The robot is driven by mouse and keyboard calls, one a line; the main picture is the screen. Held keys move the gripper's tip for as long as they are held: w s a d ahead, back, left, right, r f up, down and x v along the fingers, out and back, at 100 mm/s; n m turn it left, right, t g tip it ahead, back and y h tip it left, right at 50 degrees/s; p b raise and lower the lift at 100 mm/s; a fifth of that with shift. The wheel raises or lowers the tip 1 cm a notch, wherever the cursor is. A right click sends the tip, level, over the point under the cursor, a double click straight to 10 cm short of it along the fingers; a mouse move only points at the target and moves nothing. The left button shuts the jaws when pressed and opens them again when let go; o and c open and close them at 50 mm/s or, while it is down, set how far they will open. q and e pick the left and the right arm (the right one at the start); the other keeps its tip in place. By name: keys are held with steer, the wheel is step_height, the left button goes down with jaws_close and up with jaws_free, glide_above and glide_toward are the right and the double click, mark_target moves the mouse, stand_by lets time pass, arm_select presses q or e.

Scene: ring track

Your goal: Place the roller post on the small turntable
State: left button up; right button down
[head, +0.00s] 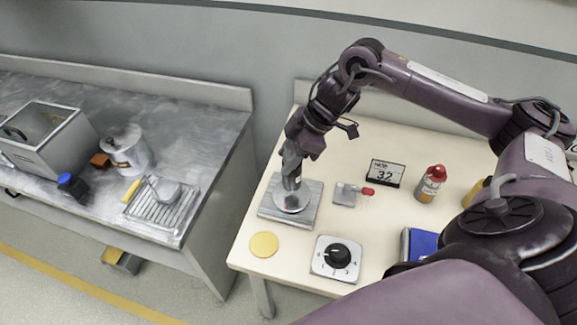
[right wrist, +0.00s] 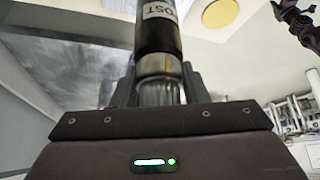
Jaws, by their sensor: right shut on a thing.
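The roller post (right wrist: 158,38), dark with a white label reading POST and a metallic section, stands between the fingers of my right gripper (head: 291,166), which is shut on it. In the head view the small turntable (head: 292,203) is a pale round disc on a grey square plate (head: 310,208) near the table's left side. The post's lower end (head: 292,184) is over the disc, close to it. I cannot tell whether they touch. The gripper hides the upper part of the post. My left gripper is not in view.
A yellow disc (head: 264,245) and a dial box (head: 336,258) lie in front. A red-handled clamp (head: 347,194), display (head: 385,173) and red-capped bottle (head: 431,184) stand to the right. A metal counter (head: 213,135) with a pot (head: 127,150) and drain tray (head: 160,210) is at the left.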

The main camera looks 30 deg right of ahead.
step_height(320, 180, down, 4)
steer(key=shift+r, duration=0.1)
steer(key=shift+f, duration=0.3)
steer(key=c, duration=0.8)
jaws_free()
steer(key=shift+c, duration=0.2)
steer(key=shift+r, duration=0.2)
steer(key=b+v, duration=0.1)
steer(key=v, duration=1.1)
